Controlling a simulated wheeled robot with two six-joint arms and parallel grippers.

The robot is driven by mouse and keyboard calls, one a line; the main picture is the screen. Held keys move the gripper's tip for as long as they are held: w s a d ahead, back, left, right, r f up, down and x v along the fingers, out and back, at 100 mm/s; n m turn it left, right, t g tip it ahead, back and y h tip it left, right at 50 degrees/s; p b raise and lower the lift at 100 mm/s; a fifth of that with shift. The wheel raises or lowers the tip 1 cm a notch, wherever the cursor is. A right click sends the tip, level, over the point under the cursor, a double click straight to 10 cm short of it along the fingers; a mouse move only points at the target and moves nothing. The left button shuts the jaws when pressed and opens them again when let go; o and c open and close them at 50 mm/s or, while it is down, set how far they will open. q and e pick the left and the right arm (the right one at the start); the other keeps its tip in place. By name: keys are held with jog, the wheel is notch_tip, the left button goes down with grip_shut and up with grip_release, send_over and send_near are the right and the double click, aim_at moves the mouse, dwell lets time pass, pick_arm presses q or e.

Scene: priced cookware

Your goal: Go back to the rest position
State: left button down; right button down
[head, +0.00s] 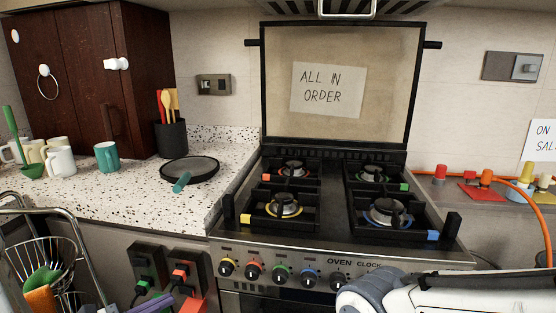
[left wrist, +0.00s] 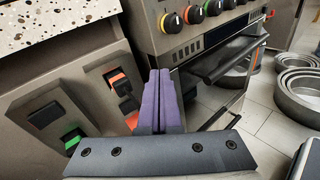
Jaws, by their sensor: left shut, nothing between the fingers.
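My left gripper (head: 186,289) shows at the bottom edge of the head view, to the left of the oven front. In the left wrist view its purple fingers (left wrist: 161,92) are pressed together with nothing between them. They stand in front of the counter's side panel, near the sockets with green and red plugs. Whether they touch anything there I cannot tell. A white and grey arm part of mine fills the lower right of the head view. My right gripper does not show.
The stove (head: 330,200) has several burners and a row of coloured knobs. A black pan (head: 190,168), mugs (head: 60,161) and a utensil holder (head: 171,139) stand on the speckled counter. A wire basket (head: 42,262) is at lower left. Metal pans (left wrist: 296,97) lie on the floor.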

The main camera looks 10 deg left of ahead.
pick_arm(q)
jog(key=s+d+r+m+g+h, duration=0.25)
jog(key=d+m+g, duration=0.55)
jog(key=d, duration=0.5)
jog(key=s+d+m+g+y, duration=0.95)
jog(key=s+d+m, duration=0.4)
jog(key=m, duration=0.55)
notch_tip(320, 180, up, 22)
jog(key=s+m+t+y+p, duration=0.2)
jog(key=m+t+p, duration=0.2)
jog(key=p, duration=1.5)
jog(key=m, duration=0.3)
jog(key=shift+a+r+y, duration=0.15)
jog(key=shift+a+y, duration=0.05)
jog(key=shift+y, duration=0.1)
